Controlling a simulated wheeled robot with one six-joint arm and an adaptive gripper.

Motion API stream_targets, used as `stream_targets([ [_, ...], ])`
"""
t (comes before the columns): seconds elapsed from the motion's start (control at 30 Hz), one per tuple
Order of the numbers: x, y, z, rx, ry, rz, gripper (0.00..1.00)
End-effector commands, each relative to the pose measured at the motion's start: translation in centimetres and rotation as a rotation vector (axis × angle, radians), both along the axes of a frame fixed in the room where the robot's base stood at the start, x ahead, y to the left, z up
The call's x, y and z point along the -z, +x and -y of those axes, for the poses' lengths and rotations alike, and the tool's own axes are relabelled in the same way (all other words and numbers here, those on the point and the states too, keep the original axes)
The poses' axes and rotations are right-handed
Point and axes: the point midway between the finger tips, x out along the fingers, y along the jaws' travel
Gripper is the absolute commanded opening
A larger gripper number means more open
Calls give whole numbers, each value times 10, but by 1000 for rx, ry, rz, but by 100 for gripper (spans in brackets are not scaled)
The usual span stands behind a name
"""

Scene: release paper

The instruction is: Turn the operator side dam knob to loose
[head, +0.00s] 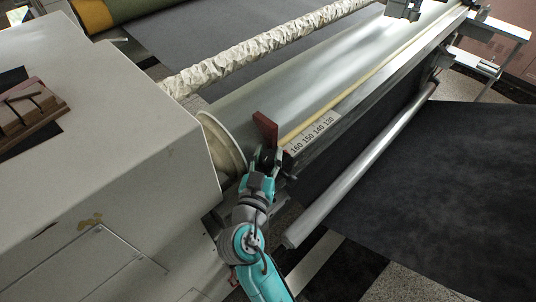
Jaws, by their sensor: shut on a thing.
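My teal and dark grey gripper (266,161) reaches up from the bottom of the head view to the near left end of the long machine bed. It is shut on the side dam knob (265,153), a small dark piece mostly hidden between the fingers. The dark red side dam (265,129) stands upright just behind the fingertips, at the near end of the bed. The knob's turn angle cannot be made out.
A scale plate (316,132) with printed numbers lies right of the gripper. A pale round flange (222,146) on the large beige housing (110,150) is close on the left. A grey roller (350,175) runs along the lower right. A crumpled wrapped bar (270,42) crosses behind.

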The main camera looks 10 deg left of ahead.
Motion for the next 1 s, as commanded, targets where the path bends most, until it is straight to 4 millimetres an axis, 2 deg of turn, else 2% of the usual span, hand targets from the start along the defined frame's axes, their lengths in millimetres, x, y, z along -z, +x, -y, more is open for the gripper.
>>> stream_targets([
  [0.67,1,0,0,64,-2,-3,4],
  [0.7,1,0,0,64,-2,-3,44],
  [0.77,1,0,0,64,-2,-3,59],
  [0.8,1,0,0,63,-2,-3,65],
  [1.0,1,0,0,63,-1,-2,65],
])
